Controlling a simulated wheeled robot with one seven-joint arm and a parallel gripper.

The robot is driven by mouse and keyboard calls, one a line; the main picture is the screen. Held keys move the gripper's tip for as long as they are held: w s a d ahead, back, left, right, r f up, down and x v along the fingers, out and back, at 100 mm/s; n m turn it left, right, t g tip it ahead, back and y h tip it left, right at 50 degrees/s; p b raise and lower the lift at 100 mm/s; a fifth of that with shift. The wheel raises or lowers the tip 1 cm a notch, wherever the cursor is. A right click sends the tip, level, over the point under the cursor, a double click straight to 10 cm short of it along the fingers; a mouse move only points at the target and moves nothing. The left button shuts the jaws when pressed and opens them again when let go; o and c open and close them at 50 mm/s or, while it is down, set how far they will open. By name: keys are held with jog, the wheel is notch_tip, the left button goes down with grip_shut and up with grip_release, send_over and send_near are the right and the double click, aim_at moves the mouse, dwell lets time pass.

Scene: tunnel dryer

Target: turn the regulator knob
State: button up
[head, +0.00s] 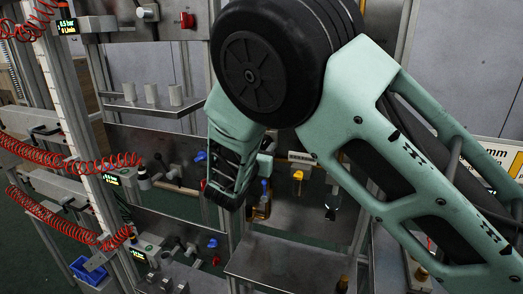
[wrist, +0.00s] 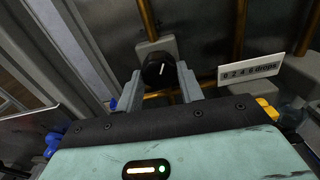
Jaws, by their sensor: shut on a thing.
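The regulator knob (wrist: 158,70) is black and round with a white pointer line, seen in the wrist view. It sits on a grey mount fixed to a metal panel. My gripper (wrist: 160,84) has one grey finger on each side of the knob and is shut on it. A white label reading "0 2 4 6 drops" (wrist: 251,67) is to the right of the knob. In the head view my arm hides the knob and most of the gripper.
Copper pipes (wrist: 148,18) run beside the knob. A yellow part (wrist: 267,110) and a blue part (wrist: 53,143) lie close to my gripper's sides. In the head view, red coiled hoses (head: 75,162) hang at the left, and white cylinders (head: 151,93) stand on a shelf.

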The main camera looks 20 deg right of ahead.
jog(key=m+b, duration=0.7)
jog(key=b, duration=0.7)
jog(key=m+b, duration=0.6)
jog(key=b, duration=0.8)
jog(key=m+b, duration=0.7)
jog(key=b, duration=0.7)
jog(key=shift+f+m+b, duration=0.3)
jog(key=shift+f+b, duration=0.1)
jog(key=shift+r+m+b, duration=0.15)
jog(key=shift+m+b, duration=1.8)
jog(key=shift+m, duration=0.15)
jog(key=shift+r+m+b, duration=0.2)
jog(key=shift+m+b, duration=1.75)
jog(key=shift+m, duration=0.15)
jog(key=shift+r+m+b, duration=0.15)
jog(key=shift+m+b, duration=1.8)
jog(key=shift+m, duration=0.15)
